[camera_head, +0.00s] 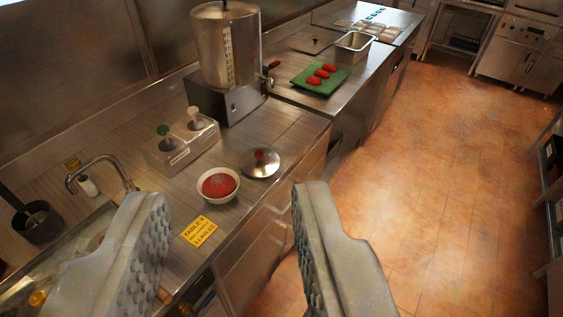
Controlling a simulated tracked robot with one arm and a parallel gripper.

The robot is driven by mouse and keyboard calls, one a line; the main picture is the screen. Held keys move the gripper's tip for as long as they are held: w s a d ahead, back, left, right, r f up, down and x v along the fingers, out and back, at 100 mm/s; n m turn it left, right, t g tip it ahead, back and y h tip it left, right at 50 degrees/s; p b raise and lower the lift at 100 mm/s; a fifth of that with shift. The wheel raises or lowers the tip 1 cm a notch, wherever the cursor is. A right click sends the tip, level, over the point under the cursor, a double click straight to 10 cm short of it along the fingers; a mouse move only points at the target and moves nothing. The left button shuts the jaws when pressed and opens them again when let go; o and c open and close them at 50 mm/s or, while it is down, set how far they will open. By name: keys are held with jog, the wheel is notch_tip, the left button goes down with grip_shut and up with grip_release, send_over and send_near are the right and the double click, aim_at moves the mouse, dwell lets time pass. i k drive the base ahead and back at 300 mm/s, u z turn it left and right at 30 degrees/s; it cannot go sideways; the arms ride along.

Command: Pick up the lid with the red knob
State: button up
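The lid with the red knob (260,164) is a round, shiny metal lid lying on the steel counter (285,133), close to its front edge. Its dark red knob points up. A white bowl (219,199) of red sauce stands just to its left and nearer to me. My gripper (228,240) is open, its two grey, studded fingers wide apart with nothing between them. The fingers are in the foreground, apart from the lid, which lies beyond them.
A large metal dispenser (226,50) stands behind the lid, with a two-pump holder (182,146) to its left. A yellow sign (199,231) lies before the bowl. A sink faucet (101,169) is at left. A green board (320,79) holds red pieces. The tiled floor at right is clear.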

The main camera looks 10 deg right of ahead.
aim_at(258, 162)
jog(key=z, duration=0.6)
jog(key=i, duration=2)
jog(key=u, duration=0.3)
